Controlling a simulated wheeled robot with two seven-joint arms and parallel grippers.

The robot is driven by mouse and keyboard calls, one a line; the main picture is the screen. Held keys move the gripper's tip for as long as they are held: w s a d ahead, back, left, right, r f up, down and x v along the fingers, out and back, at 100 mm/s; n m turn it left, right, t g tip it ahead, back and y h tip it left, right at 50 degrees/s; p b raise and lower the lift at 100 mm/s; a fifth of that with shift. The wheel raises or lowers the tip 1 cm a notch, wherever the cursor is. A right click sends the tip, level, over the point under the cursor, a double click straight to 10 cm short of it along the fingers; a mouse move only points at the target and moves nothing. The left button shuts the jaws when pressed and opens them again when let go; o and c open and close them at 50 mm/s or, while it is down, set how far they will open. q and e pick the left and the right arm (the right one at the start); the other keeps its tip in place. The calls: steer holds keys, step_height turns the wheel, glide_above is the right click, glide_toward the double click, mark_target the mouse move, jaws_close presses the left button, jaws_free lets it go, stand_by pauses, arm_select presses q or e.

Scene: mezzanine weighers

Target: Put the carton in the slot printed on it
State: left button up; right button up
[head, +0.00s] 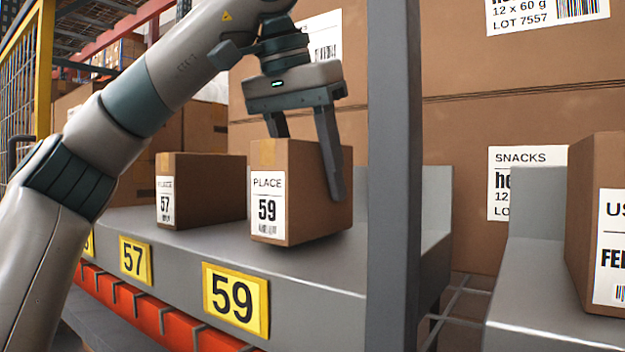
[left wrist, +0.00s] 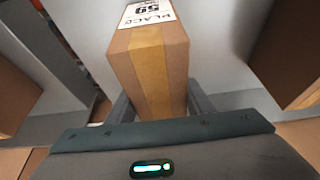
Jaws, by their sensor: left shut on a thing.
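The carton (head: 303,215) is brown with a white label reading PLACE 59. My left gripper (head: 307,165) comes down on it from above and is shut on its sides. In the left wrist view the same carton (left wrist: 150,75) sits between the fingers, its tape strip and label showing. It is over the grey shelf behind the yellow 59 tag (head: 236,299); a dark shadow lies under it, and I cannot tell whether its base touches the shelf. My right gripper is not in view.
A carton labelled PLACE 57 (head: 208,192) stands on the shelf to the left, behind the 57 tag (head: 136,261). A grey upright post (head: 394,180) rises close on the right. Another carton (head: 597,225) stands on the right-hand grey ledge. Large SNACKS boxes (head: 430,130) fill the back.

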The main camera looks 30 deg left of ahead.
arm_select(q)
steer(key=shift+f, duration=0.3)
steer(key=shift+s+d+f, duration=0.1)
steer(key=o, duration=1.4)
steer(key=shift+v, duration=6.1)
